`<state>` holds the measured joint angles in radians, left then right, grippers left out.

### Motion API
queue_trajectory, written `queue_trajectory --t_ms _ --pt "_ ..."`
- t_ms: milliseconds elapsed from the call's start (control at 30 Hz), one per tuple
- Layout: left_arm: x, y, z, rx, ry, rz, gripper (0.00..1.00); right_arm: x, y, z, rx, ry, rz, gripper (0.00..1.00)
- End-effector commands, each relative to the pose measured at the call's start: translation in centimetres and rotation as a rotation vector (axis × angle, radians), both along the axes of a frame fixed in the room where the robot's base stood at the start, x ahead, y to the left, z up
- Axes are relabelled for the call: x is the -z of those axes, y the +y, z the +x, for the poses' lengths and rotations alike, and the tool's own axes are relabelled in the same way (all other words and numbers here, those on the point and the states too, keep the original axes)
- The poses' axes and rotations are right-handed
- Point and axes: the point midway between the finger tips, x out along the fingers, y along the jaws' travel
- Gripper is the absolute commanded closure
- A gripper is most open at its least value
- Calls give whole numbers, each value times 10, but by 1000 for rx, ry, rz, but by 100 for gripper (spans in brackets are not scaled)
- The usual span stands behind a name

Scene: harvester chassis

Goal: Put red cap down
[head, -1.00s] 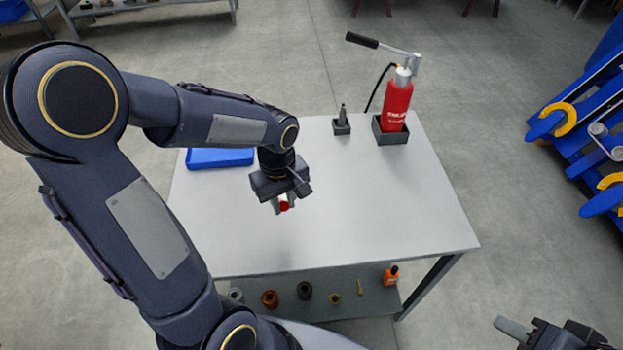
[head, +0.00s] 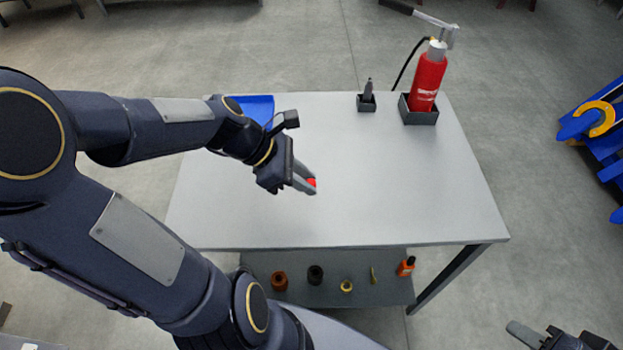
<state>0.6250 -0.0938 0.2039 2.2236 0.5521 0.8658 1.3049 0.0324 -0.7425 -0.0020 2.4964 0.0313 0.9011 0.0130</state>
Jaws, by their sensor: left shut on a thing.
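The small red cap (head: 312,182) is between the fingertips of my left gripper (head: 306,183), over the middle of the grey table (head: 400,200). The gripper is shut on it, with the fingers pointing right and slightly down. I cannot tell how far the cap is above the table top.
A blue tray (head: 258,106) lies at the table's back left, partly hidden by my left arm. A red grease pump (head: 427,85) and a small dark holder (head: 366,103) stand at the back. Several small parts and an orange bottle (head: 406,266) sit on the lower shelf. The table's right side is clear.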

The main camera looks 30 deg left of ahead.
Motion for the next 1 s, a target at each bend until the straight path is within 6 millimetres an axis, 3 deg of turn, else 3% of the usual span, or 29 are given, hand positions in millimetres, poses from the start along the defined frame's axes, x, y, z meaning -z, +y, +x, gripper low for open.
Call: queue_trajectory --t_ms 100,333,567,800,1000 --pt "22 10 24 2 7 -4 99 6 0 0 0 0 0 64" --pt "55 22 51 3 2 0 99 12 0 0 0 0 0 64" --pt "67 27 61 1 1 1 99 14 0 0 0 0 0 64" --pt "98 27 61 1 1 0 99 20 0 0 0 0 0 64" --pt "98 27 62 2 -1 3 99 20 0 0 0 0 0 64"
